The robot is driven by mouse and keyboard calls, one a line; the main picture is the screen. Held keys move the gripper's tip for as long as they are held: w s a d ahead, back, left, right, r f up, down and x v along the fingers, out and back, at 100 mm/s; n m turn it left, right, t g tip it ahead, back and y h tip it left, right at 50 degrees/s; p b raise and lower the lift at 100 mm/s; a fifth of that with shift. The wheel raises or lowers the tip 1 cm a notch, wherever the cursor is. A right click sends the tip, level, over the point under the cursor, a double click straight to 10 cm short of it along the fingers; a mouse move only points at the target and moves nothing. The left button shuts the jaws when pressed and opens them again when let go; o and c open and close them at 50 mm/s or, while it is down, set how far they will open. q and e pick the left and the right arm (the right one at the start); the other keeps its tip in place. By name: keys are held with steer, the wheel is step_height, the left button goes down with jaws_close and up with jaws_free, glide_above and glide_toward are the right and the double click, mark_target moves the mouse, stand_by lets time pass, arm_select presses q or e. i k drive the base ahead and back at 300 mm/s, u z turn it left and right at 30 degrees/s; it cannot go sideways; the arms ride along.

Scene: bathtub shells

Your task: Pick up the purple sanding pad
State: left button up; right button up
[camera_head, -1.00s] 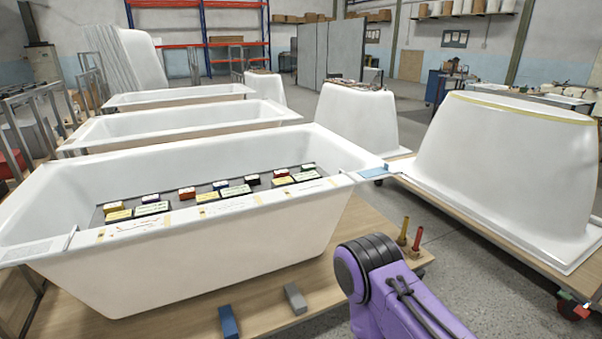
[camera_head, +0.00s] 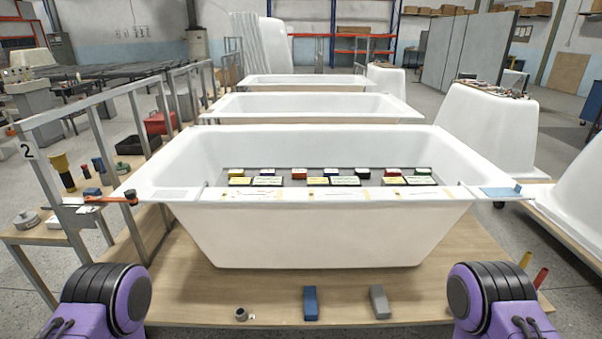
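I cannot make out a purple sanding pad in the head view. A blue block (camera_head: 310,303) and a grey block (camera_head: 379,302) lie on the wooden board in front of the nearest white bathtub shell (camera_head: 310,232). A flat blue piece (camera_head: 502,191) lies on the shell's right rim corner. Small coloured blocks, among them a red one (camera_head: 299,173), sit with yellow and green cards on a grey tray inside the tub. Only purple and black links of my two arms show at the bottom left and right. Neither gripper is in view.
A metal frame (camera_head: 85,185) and a side bench (camera_head: 30,238) with tools stand at the left. A small round grey part (camera_head: 240,314) lies on the wooden board (camera_head: 200,299). Red and yellow handles stand at the board's right edge. More shells stand behind and right.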

mark_target(263, 172)
steer(key=z, duration=0.55)
steer(key=k, duration=0.65)
steer(key=z, duration=0.95)
steer(key=i, duration=1.4)
steer(key=u, duration=0.8)
steer(key=i, duration=0.25)
steer(key=u, duration=0.2)
